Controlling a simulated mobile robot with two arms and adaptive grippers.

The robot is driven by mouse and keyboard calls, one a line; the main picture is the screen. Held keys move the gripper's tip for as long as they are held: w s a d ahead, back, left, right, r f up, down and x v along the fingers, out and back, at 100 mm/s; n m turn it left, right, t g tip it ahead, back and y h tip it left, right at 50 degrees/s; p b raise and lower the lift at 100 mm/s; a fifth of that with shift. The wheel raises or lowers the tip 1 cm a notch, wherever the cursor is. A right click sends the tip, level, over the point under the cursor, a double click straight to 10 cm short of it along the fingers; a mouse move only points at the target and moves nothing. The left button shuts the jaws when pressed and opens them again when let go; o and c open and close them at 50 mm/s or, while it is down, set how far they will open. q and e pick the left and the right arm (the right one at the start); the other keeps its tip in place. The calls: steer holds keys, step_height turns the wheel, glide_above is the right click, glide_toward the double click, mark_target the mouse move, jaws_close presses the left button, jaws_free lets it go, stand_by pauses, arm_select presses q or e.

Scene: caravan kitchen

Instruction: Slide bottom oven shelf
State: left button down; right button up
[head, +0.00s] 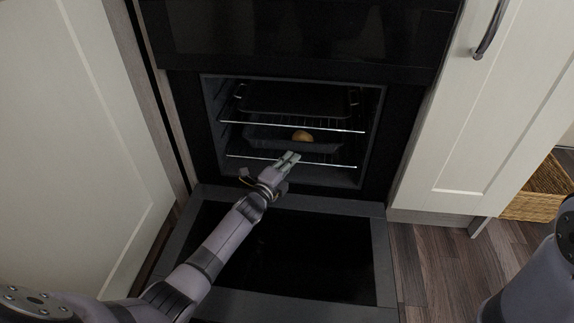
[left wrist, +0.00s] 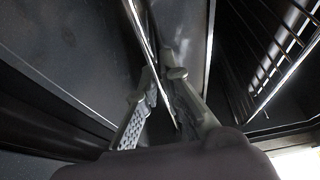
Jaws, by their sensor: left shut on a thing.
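The oven's bottom shelf (head: 325,164) is a wire rack whose bright front bar runs across the lower part of the oven cavity. A dark tray (head: 262,134) with a round golden food item (head: 302,136) is on it. My left gripper (head: 291,157) is at the front bar, near the middle of the shelf. In the left wrist view the fingers (left wrist: 165,95) are shut on the shelf's bar (left wrist: 146,40), one on each side. My right gripper is out of view; only part of my right arm shows at the lower right.
The top shelf (head: 300,125) holds another dark tray (head: 295,98) above. The oven door (head: 382,262) is folded down flat below my left arm. Cream cabinets (head: 500,120) flank the oven. A wicker basket (head: 540,195) stands at the right on the wooden floor.

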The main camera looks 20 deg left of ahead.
arm_select(q)
steer(key=shift+w+a+r, duration=0.1)
steer(key=shift+w+a, duration=0.05)
steer(key=shift+w, duration=0.05)
steer(key=c, duration=2.2)
jaws_free()
steer(key=shift+c, duration=0.2)
steer(key=shift+o, duration=1)
steer(key=shift+w, duration=0.1)
steer(key=shift+s, duration=0.2)
steer(key=s, duration=0.3)
steer(key=s+a, duration=0.1)
steer(key=s, duration=0.7)
steer(key=shift+s+a, duration=0.25)
steer(key=shift+a, duration=0.1)
